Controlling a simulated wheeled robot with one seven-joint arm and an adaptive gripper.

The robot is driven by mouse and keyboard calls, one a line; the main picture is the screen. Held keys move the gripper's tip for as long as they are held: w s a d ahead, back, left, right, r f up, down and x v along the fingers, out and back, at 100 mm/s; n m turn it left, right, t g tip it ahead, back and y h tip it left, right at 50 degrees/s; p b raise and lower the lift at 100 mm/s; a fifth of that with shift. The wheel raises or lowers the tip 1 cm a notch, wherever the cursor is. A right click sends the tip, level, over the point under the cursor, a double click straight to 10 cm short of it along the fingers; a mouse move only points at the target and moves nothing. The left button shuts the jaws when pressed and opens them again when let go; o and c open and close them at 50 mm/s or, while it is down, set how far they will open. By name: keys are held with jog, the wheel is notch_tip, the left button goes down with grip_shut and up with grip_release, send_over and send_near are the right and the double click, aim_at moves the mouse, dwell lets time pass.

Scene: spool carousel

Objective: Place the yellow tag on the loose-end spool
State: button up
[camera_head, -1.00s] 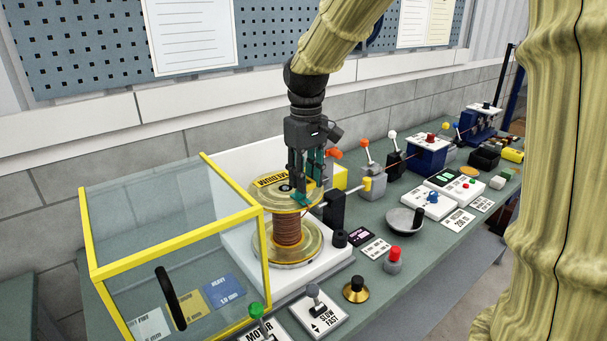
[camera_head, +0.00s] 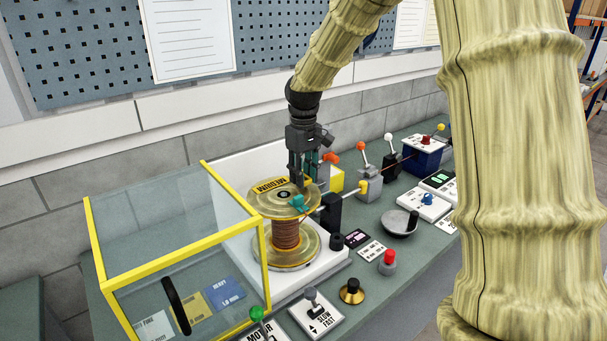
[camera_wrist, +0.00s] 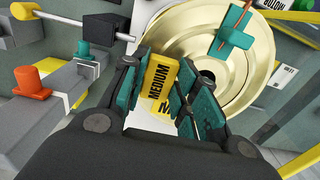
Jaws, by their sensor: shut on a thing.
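The yellow tag (camera_wrist: 158,80), marked MEDIUM, is between the teal-padded fingers of my gripper (camera_wrist: 172,97) in the wrist view. In the head view the tag (camera_head: 272,185) shows over the top flange of the spool, left of my fingertips. I cannot tell whether it touches the flange. The spool (camera_head: 286,236) stands upright with brass-coloured flanges and a brown wire winding. A teal clip (camera_head: 299,202) sits on its top flange, near my gripper (camera_head: 299,181); in the wrist view an orange strand crosses this clip (camera_wrist: 235,38). Part of the flange is hidden by my fingers.
A clear guard box with a yellow frame (camera_head: 262,250) stands open-looking at the left, cards lying inside. A black post (camera_head: 331,213) with a yellow-tipped rod is right of the spool. Levers, red button (camera_head: 389,257) and a grey dish (camera_head: 399,222) crowd the bench.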

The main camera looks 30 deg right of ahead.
jog(key=shift+w+f, duration=0.1)
jog(key=shift+f, duration=0.5)
jog(key=shift+f, duration=0.1)
jog(key=o, duration=0.8)
notch_tip(320, 180, up, 12)
jog(key=b, duration=0.3)
jog(key=shift+r, duration=0.2)
jog(key=shift+f, duration=0.1)
